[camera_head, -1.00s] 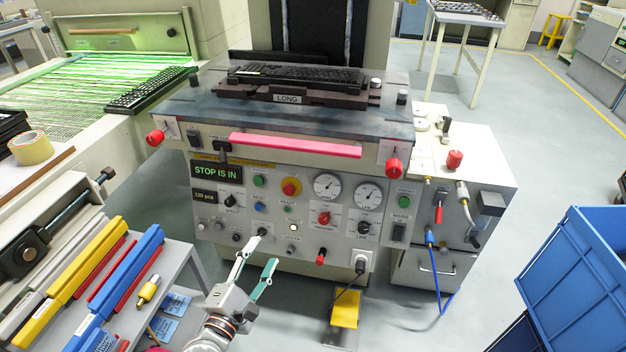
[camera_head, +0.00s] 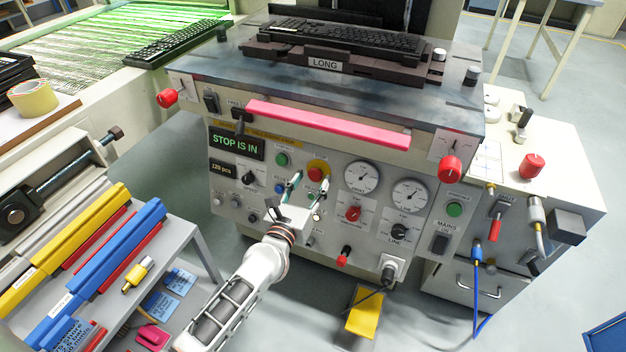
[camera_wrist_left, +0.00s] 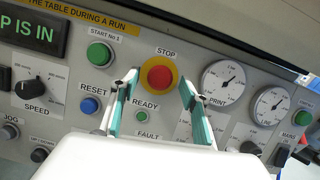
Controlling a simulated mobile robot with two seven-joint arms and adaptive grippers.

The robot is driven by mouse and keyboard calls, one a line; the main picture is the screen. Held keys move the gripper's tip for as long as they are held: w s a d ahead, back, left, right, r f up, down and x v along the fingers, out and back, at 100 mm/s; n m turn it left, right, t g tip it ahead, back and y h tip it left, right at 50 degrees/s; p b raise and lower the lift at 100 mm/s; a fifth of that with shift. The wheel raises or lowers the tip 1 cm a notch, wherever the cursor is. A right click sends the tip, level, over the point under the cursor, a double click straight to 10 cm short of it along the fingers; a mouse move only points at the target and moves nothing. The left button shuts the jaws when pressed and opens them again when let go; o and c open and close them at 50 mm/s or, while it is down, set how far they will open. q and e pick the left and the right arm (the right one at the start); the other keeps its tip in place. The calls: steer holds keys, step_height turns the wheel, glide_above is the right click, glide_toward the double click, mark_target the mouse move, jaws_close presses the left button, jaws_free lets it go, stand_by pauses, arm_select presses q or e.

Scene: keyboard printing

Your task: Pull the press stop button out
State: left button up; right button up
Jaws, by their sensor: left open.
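The press stop button (camera_wrist_left: 159,77) is a red mushroom head on a yellow ring under the label STOP. It sits on the grey control panel and also shows in the head view (camera_head: 316,173). The display (camera_head: 237,143) above left of it reads STOP IS IN. My left gripper (camera_head: 306,185) is open in front of the panel. In the left wrist view its teal-padded fingers (camera_wrist_left: 155,90) stand either side of the button's image, slightly below it. Whether they touch the panel I cannot tell. My right gripper is in neither current view.
Close to the stop button are the green start button (camera_wrist_left: 100,54), blue reset button (camera_wrist_left: 90,105), green ready lamp (camera_wrist_left: 142,116) and print gauge (camera_wrist_left: 223,82). A pink bar (camera_head: 328,124) runs above the panel. A tool shelf (camera_head: 185,238) stands at left.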

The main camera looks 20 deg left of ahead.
arm_select(q)
steer(key=shift+w, duration=0.5)
jaws_close()
steer(key=shift+s+r, duration=0.2)
steer(key=shift+s, duration=0.25)
steer(key=shift+f, duration=0.1)
jaws_free()
steer(key=shift+s, duration=0.1)
steer(key=s, duration=1.2)
